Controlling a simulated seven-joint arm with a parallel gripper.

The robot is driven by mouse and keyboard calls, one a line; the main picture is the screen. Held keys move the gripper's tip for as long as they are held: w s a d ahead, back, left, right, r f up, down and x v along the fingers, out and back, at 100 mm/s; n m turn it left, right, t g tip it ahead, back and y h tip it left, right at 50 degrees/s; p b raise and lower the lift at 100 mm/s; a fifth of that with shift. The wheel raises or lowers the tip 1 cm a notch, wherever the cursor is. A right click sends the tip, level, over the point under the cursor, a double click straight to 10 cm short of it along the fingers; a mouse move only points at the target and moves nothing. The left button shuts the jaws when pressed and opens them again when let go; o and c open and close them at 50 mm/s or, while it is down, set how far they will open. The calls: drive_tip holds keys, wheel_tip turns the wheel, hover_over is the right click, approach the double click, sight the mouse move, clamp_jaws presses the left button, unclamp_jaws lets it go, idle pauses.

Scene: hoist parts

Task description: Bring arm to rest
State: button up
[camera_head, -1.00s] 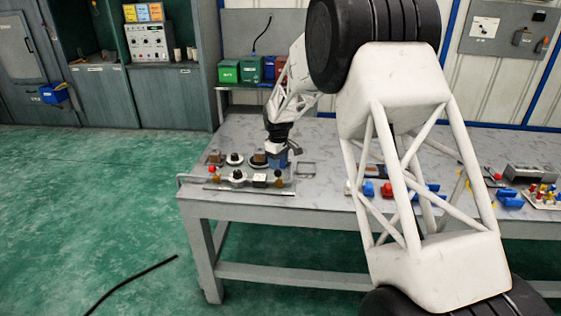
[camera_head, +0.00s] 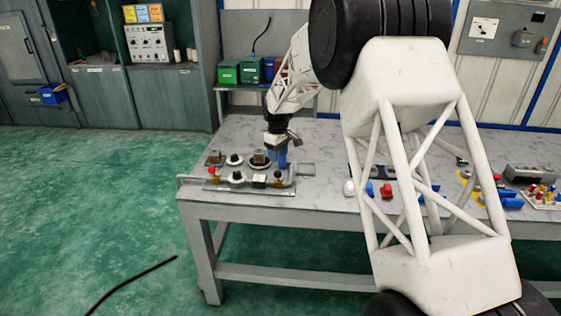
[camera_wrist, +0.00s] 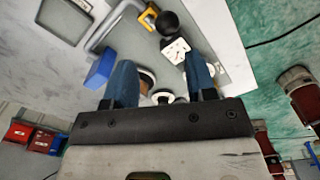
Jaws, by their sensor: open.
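My gripper (camera_head: 280,160) hangs over the left part of the grey table (camera_head: 330,215), just above the back right of a panel (camera_head: 240,188) with knobs and small fittings. In the wrist view my gripper (camera_wrist: 161,84) shows two blue fingers set apart, with no object held between them. Part of the panel shows beyond the fingers, with a black ball knob (camera_wrist: 167,23) and a white plate with dark holes (camera_wrist: 176,50). A blue block (camera_wrist: 101,68) appears beside the left finger. Its contact with the finger is unclear.
Blue, red and white parts (camera_head: 386,190) lie mid-table, partly behind my arm. A board with coloured pegs (camera_head: 543,195) is at the right. Green bins (camera_head: 229,72) stand on the shelf behind. The floor left of the table is mostly clear, with a black cable.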

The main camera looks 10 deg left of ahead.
drive_tip(key=s+d+r+m+t, duration=0.1)
drive_tip(key=s+d+r+m, duration=0.2)
drive_tip(key=s+d+r, duration=0.75)
drive_tip(key=s+d+r+m, duration=0.3)
drive_tip(key=s+d+r, duration=0.45)
drive_tip(key=s, duration=0.65)
drive_tip(key=s+d+f+m, duration=0.1)
drive_tip(key=s+d+m, duration=0.2)
drive_tip(key=s, duration=1.3)
drive_tip(key=s+d+f+m+t, duration=0.1)
drive_tip(key=s+d+m, duration=0.2)
drive_tip(key=s+d, duration=0.6)
drive_tip(key=s, duration=0.8)
drive_tip(key=shift+s+t, duration=0.2)
drive_tip(key=shift+t, duration=0.1)
